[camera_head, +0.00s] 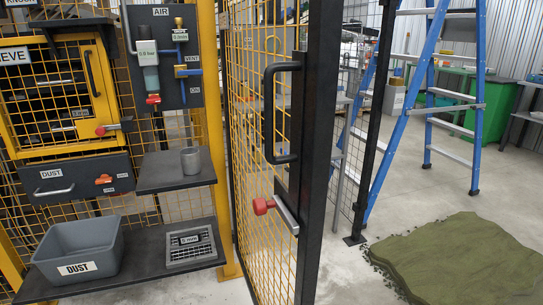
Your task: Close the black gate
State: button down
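The black gate (317,150) stands in the middle, with a black frame and yellow mesh. It is seen at a slant, its free edge towards me and its far side near the yellow post (211,100). It bears a black pull handle (269,113) and below it a grey latch lever (285,214) with a red knob (263,206). A thin black post (372,130) with a foot plate stands behind it, and a gap of floor shows between them, so the gate looks open. My gripper is not in view.
Left are shelves with a grey dust bin (78,250), a grey cup (191,160) and a sieve tray (190,247), below a yellow mesh cabinet (65,90). Right, a green slab (460,260) lies on the floor near a blue ladder (405,100). Bare floor lies between.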

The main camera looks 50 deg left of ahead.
aim_at(314, 71)
jog(key=k, duration=1.05)
jog(key=u, duration=1.5)
